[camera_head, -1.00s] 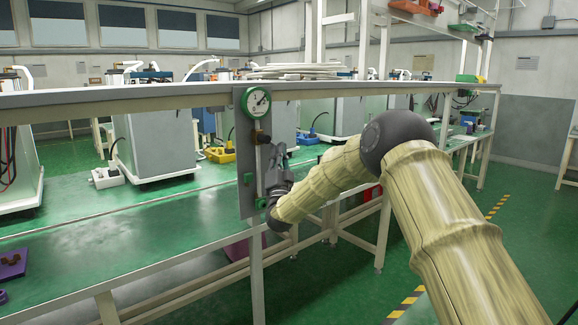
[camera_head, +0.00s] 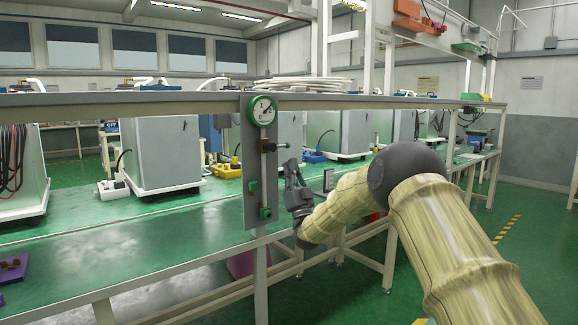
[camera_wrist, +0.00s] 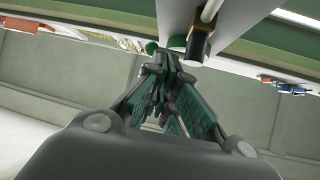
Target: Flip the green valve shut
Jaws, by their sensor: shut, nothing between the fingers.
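A grey upright panel (camera_head: 250,165) stands at the table edge with a round green-rimmed gauge (camera_head: 263,111) at its top. Two green pieces sit lower: one on the panel (camera_head: 253,187) and one at the pipe's foot (camera_head: 265,212). I cannot tell which green part is the valve handle. My gripper (camera_head: 290,166) is shut and empty, just right of the panel. In the wrist view its fingertips (camera_wrist: 165,62) appear close to the brass body (camera_wrist: 199,46) and a green piece (camera_wrist: 151,47).
A long rail (camera_head: 120,104) runs across above the green table (camera_head: 110,238). Grey cabinets (camera_head: 163,152) and a yellow box (camera_head: 227,170) stand behind. The tabletop left of the panel is mostly clear, with a purple tray (camera_head: 13,268) at far left.

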